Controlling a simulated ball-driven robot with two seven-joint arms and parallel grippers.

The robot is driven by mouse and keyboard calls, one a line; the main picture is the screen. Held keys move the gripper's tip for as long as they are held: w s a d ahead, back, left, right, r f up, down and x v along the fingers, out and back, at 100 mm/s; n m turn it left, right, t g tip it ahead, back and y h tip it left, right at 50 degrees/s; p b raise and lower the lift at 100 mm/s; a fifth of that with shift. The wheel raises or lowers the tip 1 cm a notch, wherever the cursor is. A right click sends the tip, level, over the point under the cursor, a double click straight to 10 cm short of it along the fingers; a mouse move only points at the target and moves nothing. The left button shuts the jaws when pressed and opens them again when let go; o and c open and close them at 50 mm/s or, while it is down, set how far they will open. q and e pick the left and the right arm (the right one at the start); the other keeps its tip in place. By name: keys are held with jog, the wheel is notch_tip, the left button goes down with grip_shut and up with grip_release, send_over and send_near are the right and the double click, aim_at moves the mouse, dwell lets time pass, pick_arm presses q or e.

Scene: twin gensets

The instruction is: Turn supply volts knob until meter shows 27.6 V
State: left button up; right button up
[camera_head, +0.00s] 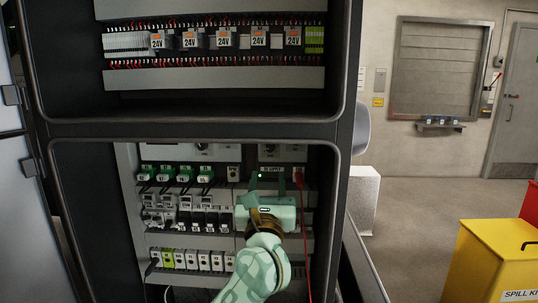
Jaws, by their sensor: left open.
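The DC supply (272,169) is a small dark unit with a lit green lamp, in the lower bay of the open cabinet. The gripper covers most of the supply's front, so I cannot make out the volts knob or any meter reading. I cannot tell whether the fingers touch anything. My right gripper is out of view.
A red lead (302,215) hangs down just right of my gripper. Rows of breakers (185,220) fill the panel to the left. The cabinet frame (200,130) crosses above the lower bay. A yellow spill kit bin (490,265) stands at the right, with open floor before it.

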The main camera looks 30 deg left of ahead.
aim_at(270, 149)
pick_arm(q)
jog(key=b+x, duration=0.1)
jog(key=x, duration=0.8)
jog(key=shift+w+a+r, duration=0.15)
jog(key=shift+w+a, duration=0.1)
jog(key=shift+w, duration=0.05)
jog(key=shift+c, duration=0.3)
grip_shut()
